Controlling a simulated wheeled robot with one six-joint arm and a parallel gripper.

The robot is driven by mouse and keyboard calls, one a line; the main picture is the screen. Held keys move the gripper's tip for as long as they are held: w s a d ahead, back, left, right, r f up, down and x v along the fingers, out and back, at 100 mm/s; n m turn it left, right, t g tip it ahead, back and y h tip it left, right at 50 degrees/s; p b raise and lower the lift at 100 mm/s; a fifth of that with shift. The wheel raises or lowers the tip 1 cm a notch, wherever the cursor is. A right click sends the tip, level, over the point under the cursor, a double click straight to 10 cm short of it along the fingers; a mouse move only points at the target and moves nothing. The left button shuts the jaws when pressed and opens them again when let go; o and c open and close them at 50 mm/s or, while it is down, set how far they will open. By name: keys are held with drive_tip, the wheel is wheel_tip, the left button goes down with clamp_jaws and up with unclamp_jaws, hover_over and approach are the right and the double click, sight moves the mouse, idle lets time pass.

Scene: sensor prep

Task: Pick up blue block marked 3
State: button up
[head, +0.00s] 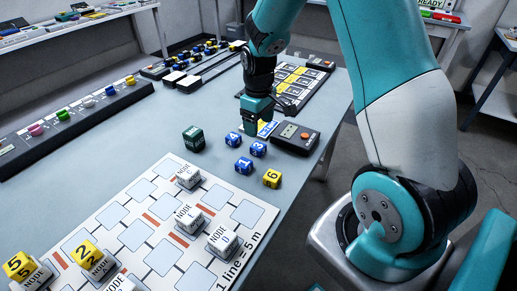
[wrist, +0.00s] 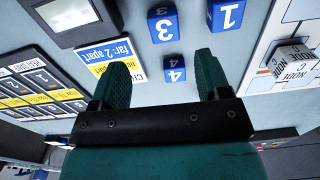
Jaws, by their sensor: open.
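The blue block marked 3 (head: 258,149) sits on the grey table. In the wrist view block 3 (wrist: 163,28) lies beyond the fingertips, near the top middle. The blue block marked 4 (head: 233,138) is left of it, and the blue block marked 1 (head: 243,165) is nearer. In the wrist view block 4 (wrist: 174,68) shows between my fingers and block 1 (wrist: 226,15) is at upper right. My gripper (head: 255,127) is open and empty, pointing down just behind the blue blocks. The wrist view shows both fingers of the gripper (wrist: 162,60) spread apart.
A yellow block 6 (head: 272,178) and a dark green block (head: 194,139) stand nearby. A device with a screen (head: 296,138) is right of block 3. A white node board (head: 150,222) fills the near left. A black tray of labelled cells (head: 301,84) is behind.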

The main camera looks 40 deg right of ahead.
sight(258, 145)
wheel_tip(258, 145, down, 3)
drive_tip(key=shift+f, duration=0.1)
drive_tip(key=f, duration=0.5)
drive_tip(key=shift+s+a+f, duration=0.1)
drive_tip(key=shift+s+a, duration=0.05)
drive_tip(key=shift+a, duration=0.1)
drive_tip(key=c, duration=1)
